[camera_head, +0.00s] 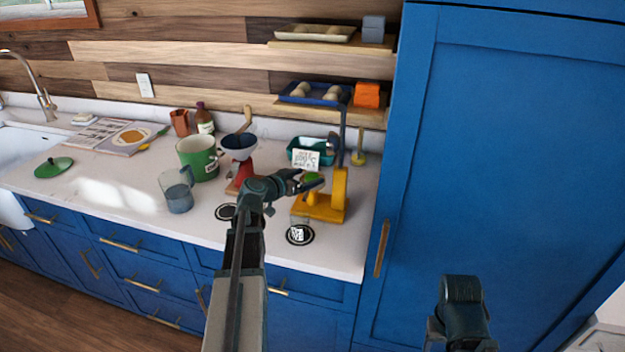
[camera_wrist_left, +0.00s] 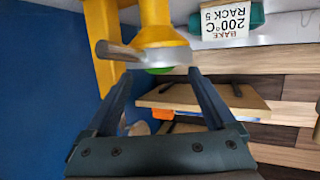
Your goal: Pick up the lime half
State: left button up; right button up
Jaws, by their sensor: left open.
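The lime half (camera_head: 314,177) is a small green shape at the top of the yellow press (camera_head: 338,193), by the right part of the counter. In the wrist view, the lime half appears between the open fingertips. Contact cannot be told. My right arm shows at the lower right, its jaws unclear (camera_head: 460,318).
A red grinder (camera_head: 239,180) with a dark funnel stands left of my gripper. A tall blue cabinet (camera_head: 490,170) bounds the right.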

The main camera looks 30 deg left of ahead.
pick_arm(q)
jog(key=shift+w+f, duration=0.2)
jog(key=shift+w, duration=0.3)
jog(key=shift+s, duration=0.1)
jog(key=shift+c, duration=0.7)
grip_shut()
pick_arm(e)
jog(key=shift+f, duration=0.15)
pick_arm(q)
jog(key=shift+d+r, duration=0.1)
jog(key=shift+r, duration=0.05)
